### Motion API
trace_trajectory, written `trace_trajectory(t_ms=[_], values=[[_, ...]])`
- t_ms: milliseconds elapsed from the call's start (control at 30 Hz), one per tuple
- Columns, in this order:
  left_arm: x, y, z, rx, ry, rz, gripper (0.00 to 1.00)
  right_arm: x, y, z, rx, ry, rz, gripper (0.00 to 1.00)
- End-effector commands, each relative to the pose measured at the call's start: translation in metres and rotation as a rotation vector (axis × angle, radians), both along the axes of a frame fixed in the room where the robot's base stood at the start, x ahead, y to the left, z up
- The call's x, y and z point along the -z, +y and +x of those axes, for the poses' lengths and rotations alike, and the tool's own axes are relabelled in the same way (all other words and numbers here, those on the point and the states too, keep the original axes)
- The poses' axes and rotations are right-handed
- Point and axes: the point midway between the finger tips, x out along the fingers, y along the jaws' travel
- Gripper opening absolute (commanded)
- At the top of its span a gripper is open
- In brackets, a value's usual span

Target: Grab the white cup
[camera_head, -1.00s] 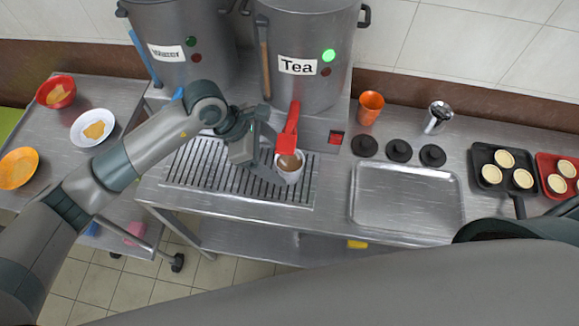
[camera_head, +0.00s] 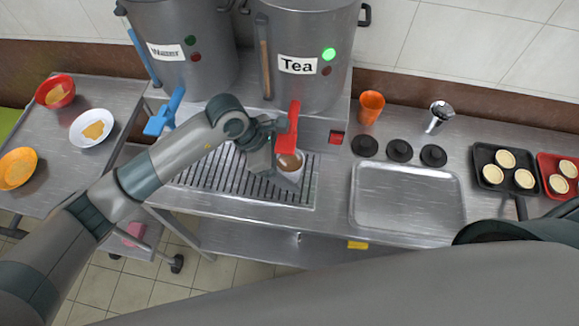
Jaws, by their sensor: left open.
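The white cup (camera_head: 291,178) stands on the slotted drip grate below the red tap (camera_head: 291,130) of the pot labelled Tea. Brown liquid shows inside the cup. My left gripper (camera_head: 280,164) is open at the left side of the cup, close against it. Its fingers are partly hidden by the gripper body and the cup, and I cannot tell whether they touch the cup. My right gripper is not in view; a large grey arm link of mine crosses the bottom.
The Tea pot (camera_head: 305,40) and a second pot (camera_head: 180,40) stand behind the grate (camera_head: 220,180). A blue tap (camera_head: 165,115) is left of my forearm. An orange cup (camera_head: 370,107), a metal shaker (camera_head: 438,117), black lids and an empty tray (camera_head: 407,197) are to the right.

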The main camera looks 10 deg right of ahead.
Motion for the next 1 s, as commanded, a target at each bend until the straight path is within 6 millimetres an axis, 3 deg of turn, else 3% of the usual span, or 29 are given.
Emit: trace_trajectory(t_ms=[133,333,400,767,1000], values=[[0.000,0.000,0.000,0.000,0.000,0.000,0.75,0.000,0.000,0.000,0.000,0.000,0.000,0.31],[0.000,0.000,0.000,0.000,0.000,0.000,0.27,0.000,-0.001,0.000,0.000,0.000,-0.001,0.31],[-0.001,0.000,0.000,0.000,0.000,-0.001,0.22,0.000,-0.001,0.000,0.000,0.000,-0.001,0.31],[-0.004,0.000,0.001,0.000,0.000,-0.002,0.22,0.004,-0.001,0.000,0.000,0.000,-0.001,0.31],[-0.022,-0.001,0.001,0.001,-0.005,-0.003,0.22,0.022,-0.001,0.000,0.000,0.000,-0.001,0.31]])
